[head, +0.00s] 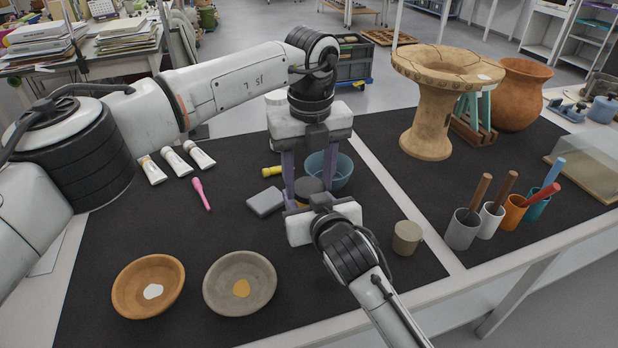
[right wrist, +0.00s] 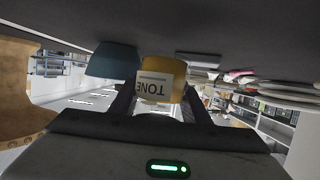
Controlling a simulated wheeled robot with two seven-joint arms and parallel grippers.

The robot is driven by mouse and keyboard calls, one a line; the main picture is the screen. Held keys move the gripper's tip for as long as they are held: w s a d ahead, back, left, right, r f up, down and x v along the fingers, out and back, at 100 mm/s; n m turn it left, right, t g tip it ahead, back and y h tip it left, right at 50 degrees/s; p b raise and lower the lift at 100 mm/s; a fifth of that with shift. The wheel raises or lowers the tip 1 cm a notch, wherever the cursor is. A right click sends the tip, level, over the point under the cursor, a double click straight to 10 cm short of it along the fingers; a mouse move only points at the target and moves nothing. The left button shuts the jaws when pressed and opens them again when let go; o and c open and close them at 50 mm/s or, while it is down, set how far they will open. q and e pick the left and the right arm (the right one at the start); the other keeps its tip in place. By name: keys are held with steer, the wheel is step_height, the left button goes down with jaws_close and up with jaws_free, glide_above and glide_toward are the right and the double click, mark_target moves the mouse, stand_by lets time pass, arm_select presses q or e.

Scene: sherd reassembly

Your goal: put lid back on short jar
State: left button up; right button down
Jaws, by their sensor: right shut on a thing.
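The short ochre jar (head: 304,205) stands on the dark mat, mostly hidden by my grippers in the head view. In the right wrist view the jar (right wrist: 178,68) appears upside down, with a pale label reading TONE. My right gripper (head: 318,204) reaches in from the front and is shut on the jar. A dark round lid (head: 309,185) shows at the jar's top, between the purple fingers of my left gripper (head: 303,188). That gripper points straight down from above. I cannot tell whether its fingers press on the lid or whether the lid is seated.
A teal bowl (head: 338,172) stands just behind the grippers. A grey block (head: 265,201) and a yellow piece (head: 271,171) lie to the left. A beige cup (head: 407,237) stands to the right. Two shallow bowls (head: 148,262) (head: 213,288) sit at the front left.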

arm_select(q)
steer(key=shift+c, duration=1)
arm_select(e)
steer(key=shift+r, duration=0.1)
arm_select(q)
steer(key=shift+m, duration=1.7)
steer(key=o, duration=1.1)
steer(key=shift+o, duration=0.2)
steer(key=shift+r, duration=0.1)
steer(key=shift+s+r, duration=0.15)
steer(key=shift+r, duration=2.05)
steer(key=shift+c, duration=0.3)
